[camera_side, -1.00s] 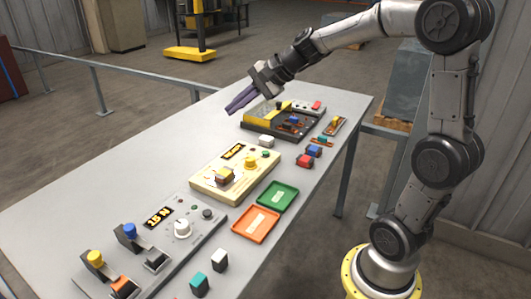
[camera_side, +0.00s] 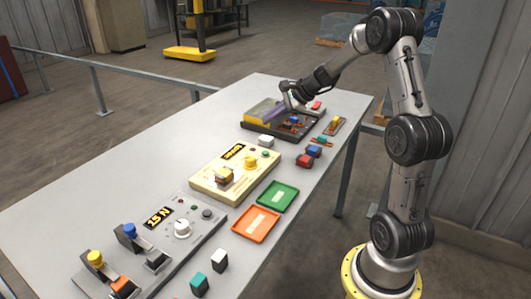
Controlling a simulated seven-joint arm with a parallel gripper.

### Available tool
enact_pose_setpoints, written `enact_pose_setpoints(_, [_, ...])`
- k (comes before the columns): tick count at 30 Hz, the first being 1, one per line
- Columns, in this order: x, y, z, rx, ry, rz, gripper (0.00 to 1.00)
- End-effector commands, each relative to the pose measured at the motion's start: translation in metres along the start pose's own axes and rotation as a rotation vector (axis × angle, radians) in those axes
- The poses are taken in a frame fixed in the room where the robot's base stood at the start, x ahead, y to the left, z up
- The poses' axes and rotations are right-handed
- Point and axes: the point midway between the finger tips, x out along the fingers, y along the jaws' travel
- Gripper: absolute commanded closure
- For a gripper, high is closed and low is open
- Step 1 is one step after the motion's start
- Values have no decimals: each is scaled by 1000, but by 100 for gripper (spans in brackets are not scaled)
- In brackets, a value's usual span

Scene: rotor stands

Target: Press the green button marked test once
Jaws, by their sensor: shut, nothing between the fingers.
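Two small green buttons show: one on the cream box (camera_side: 265,154) at its right side and one on the grey panel (camera_side: 194,208). Their labels are too small to read, so I cannot tell which is marked test. I cannot tell whether the fingertips touch the unit. The arm hides part of that unit.
The grey table (camera_side: 130,185) also holds a green tray (camera_side: 277,197), an orange tray (camera_side: 256,225), and small red, blue, white and teal blocks. Levers with yellow and blue knobs stand up at the near left. The table's left side is clear.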

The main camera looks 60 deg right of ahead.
Motion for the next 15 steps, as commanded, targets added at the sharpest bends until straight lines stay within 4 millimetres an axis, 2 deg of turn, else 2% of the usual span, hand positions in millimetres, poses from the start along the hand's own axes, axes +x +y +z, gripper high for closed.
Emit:
enact_pose_setpoints(8, [9,7,-6,2,-1,4,100])
enact_pose_setpoints(15, [30,23,-21,2,-1,3,100])
